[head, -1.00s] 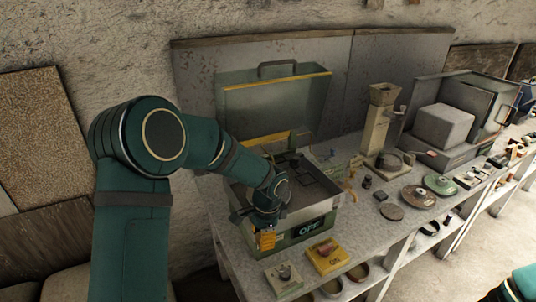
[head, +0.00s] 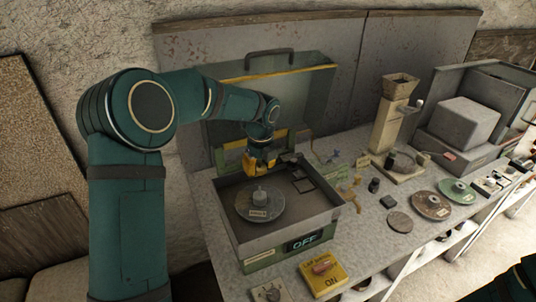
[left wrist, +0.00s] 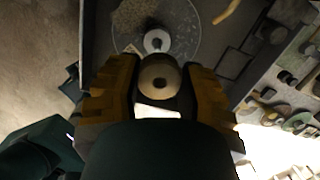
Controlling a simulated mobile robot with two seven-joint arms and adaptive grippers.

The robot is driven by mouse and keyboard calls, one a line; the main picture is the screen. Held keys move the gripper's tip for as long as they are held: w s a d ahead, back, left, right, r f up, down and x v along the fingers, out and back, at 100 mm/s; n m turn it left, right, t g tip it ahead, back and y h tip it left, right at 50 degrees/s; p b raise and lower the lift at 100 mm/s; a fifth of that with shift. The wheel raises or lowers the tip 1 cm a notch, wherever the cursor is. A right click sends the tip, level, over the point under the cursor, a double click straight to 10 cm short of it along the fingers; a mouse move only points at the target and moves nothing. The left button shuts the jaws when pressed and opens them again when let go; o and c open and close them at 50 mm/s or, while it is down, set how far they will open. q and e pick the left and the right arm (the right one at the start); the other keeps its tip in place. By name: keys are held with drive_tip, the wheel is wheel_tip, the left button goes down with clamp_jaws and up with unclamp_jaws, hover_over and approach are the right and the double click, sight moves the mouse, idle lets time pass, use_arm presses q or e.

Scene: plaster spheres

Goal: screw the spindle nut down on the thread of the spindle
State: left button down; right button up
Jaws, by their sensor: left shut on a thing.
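The spindle (head: 259,193) stands upright in the middle of a grey disc (head: 276,208) inside the open metal box. In the left wrist view the spindle (left wrist: 157,41) shows as a pale ring with a dark centre. My left gripper (head: 260,170) is above the box, behind the spindle in the head view. It is shut on the spindle nut (left wrist: 158,76), a round brownish piece with a hole. The nut is apart from the spindle in the wrist view; the fingers hide it in the head view. My right gripper is not in view.
Several discs and small pieces, and a hopper stand (head: 389,125), occupy the bench to the right.

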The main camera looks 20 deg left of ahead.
sight(260, 188)
use_arm(q)
drive_tip(key=shift+s+r, duration=0.1)
drive_tip(key=shift+r, duration=0.1)
drive_tip(key=shift+w+f, duration=0.15)
drive_tip(key=shift+w, duration=0.05)
drive_tip(key=shift+s, duration=0.25)
drive_tip(key=shift+w+p, duration=0.2)
drive_tip(key=shift+p, duration=0.35)
drive_tip(key=shift+s+f+b, duration=0.1)
drive_tip(key=shift+f+b, duration=0.45)
drive_tip(key=shift+f, duration=0.15)
drive_tip(key=shift+f+b, duration=0.75)
drive_tip(key=shift+f, duration=0.85)
drive_tip(key=shift+p, duration=0.65)
drive_tip(key=shift+f+b, duration=1.2)
drive_tip(key=shift+f, duration=1)
